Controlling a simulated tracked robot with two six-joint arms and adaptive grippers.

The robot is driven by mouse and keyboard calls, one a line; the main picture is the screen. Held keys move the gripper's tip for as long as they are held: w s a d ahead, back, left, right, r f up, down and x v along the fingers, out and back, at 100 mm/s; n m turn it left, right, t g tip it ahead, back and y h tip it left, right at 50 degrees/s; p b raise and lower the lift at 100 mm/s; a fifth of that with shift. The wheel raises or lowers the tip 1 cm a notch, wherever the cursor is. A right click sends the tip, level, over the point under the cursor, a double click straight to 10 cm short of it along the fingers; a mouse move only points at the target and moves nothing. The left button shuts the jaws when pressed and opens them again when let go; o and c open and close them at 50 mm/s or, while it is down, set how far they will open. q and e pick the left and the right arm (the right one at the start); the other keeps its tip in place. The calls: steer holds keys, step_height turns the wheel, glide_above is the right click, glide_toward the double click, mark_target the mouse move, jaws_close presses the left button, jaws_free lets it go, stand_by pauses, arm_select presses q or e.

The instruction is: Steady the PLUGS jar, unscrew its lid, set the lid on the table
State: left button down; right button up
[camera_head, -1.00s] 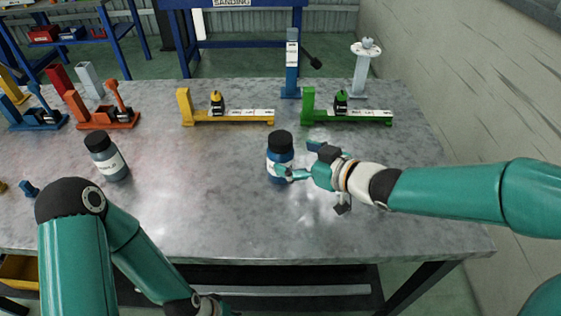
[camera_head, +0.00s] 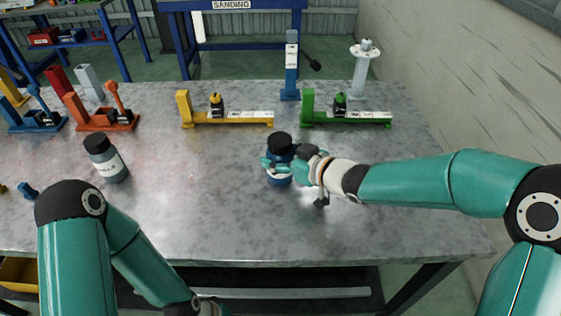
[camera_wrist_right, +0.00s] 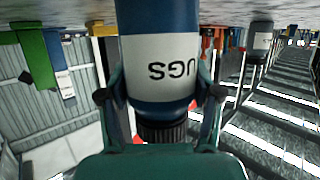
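The PLUGS jar (camera_head: 279,177) is dark blue with a black lid (camera_head: 279,142) and stands upright on the table. In the right wrist view the jar (camera_wrist_right: 160,62) appears upside down, its label ending in "UGS", with the ribbed lid (camera_wrist_right: 162,130) below. My right gripper (camera_head: 283,164) is around the jar body from the right, below the lid. Its two fingers (camera_wrist_right: 161,98) stand close along both sides of the jar; whether they press on it is unclear. My left forearm runs down to the bottom edge of the head view; its fingers are out of sight.
A second dark jar with a grey label (camera_head: 106,158) stands at the left. A yellow fixture (camera_head: 228,119), a green fixture (camera_head: 350,118), a blue post (camera_head: 290,72) and a white stand (camera_head: 361,70) line the back. The grey table (camera_head: 200,215) is clear between the jars and in front.

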steer(key=c, duration=0.8)
steer(key=shift+o, duration=0.2)
steer(key=shift+r, duration=0.15)
steer(key=shift+r, duration=0.5)
step_height(320, 180, up, 19)
steer(key=p, duration=1)
steer(key=shift+p, duration=0.3)
steer(key=shift+f, duration=0.1)
steer(key=o, duration=0.8)
jaws_close()
